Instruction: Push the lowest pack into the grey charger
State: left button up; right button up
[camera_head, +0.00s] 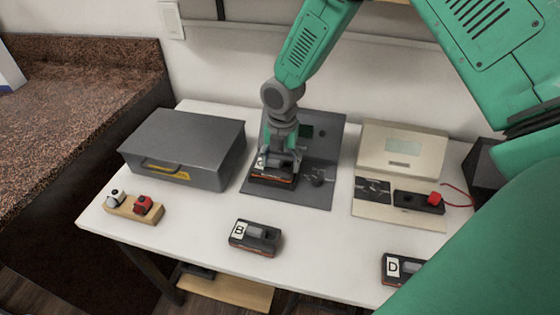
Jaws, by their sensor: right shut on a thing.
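The grey charger (330,150) stands at the back middle of the white table, with a flat base and an upright panel carrying a small dark display. My right gripper (275,158) points down over the left part of its base and is shut on a dark pack (273,181) with an orange stripe. The gripper covers most of the pack's top and its label; I cannot tell whether it is seated. Pack B (262,243) lies at the front middle of the table. Pack D (392,272) lies at the front right, partly hidden by my arm. My left gripper is out of view.
A beige charger (400,165) stands right of the grey one, with a dark pack (410,198) and a red part (434,199) on its base. A grey toolbox (185,145) stands left. A wooden block (128,212) holds a white and a red knob.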

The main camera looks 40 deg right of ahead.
jog(key=shift+f, duration=0.4)
dwell(0.3)
jog(key=o, duration=2)
jog(key=shift+r, duration=0.2)
jog(key=shift+r+p, duration=1.35)
jog(key=shift+p, duration=0.4)
jog(key=shift+r, duration=0.1)
notch_tip(320, 180, up, 6)
jog(key=p, duration=0.6)
